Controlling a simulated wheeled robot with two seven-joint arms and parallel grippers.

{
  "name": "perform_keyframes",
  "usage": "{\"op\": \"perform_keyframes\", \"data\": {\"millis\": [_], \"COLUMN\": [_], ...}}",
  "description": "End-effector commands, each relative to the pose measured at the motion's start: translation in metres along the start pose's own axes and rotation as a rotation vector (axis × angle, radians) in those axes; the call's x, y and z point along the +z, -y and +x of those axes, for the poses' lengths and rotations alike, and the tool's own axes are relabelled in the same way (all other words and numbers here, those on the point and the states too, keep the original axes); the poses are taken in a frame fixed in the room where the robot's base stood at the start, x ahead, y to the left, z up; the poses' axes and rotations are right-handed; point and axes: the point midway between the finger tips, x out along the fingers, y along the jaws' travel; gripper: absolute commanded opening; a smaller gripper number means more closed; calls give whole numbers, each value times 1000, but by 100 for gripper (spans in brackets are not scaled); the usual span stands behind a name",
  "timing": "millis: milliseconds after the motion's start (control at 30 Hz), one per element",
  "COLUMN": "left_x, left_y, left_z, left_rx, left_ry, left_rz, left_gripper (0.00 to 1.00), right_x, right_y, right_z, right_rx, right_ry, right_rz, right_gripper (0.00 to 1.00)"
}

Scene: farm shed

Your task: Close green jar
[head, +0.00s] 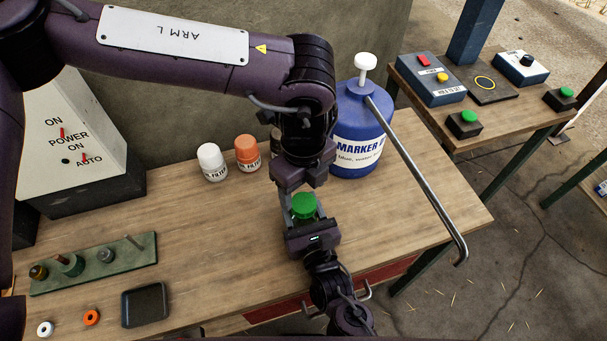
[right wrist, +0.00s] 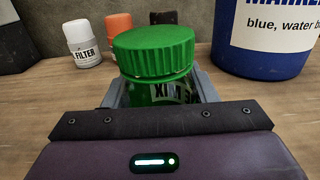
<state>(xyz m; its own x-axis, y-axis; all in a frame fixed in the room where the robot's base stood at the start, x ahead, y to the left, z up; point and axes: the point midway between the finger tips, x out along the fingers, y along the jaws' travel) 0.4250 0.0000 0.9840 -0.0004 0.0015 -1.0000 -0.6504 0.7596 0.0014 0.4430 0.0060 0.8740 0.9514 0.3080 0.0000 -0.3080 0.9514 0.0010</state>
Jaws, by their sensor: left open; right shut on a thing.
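The green jar (right wrist: 160,88) stands upright between the fingers of my right gripper (head: 304,222), which is shut on its body. The green lid (right wrist: 153,50) sits on top of the jar, and it also shows in the head view (head: 304,204). A narrow line shows under the lid; I cannot tell how tight it is. My left gripper (head: 302,192) is open and points down right above the lid, close to it. Its fingertips are partly hidden in the head view, and it does not show in the right wrist view.
A white jar (head: 212,162) and an orange-lidded jar (head: 247,153) stand behind to the left. A blue marker jug (head: 357,130) with a long metal spout stands behind to the right. A green tool rack (head: 92,262) and a dark tray (head: 145,305) lie at front left.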

Motion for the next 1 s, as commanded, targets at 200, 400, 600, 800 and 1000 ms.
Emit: {"op": "perform_keyframes", "data": {"millis": [200, 400, 600, 800, 1000], "left_x": [0, 0, 0, 0, 0], "left_y": [0, 0, 0, 0, 0], "left_z": [31, 43, 44, 44, 44], "left_rx": [2, 0, 0, 0, 1], "left_ry": [0, 0, 0, 0, 0], "left_rz": [1, 1, 1, 1, 1], "left_gripper": [64, 64, 64, 47, 21], "right_x": [0, 0, 0, 0, 0], "right_y": [0, 0, 0, 0, 0], "right_z": [0, 0, 0, 0, 0], "right_rx": [0, 0, 0, 0, 0], "right_ry": [0, 0, 0, 0, 0], "right_rz": [0, 0, 0, 0, 0], "right_gripper": [0, 0, 0, 0, 0]}}
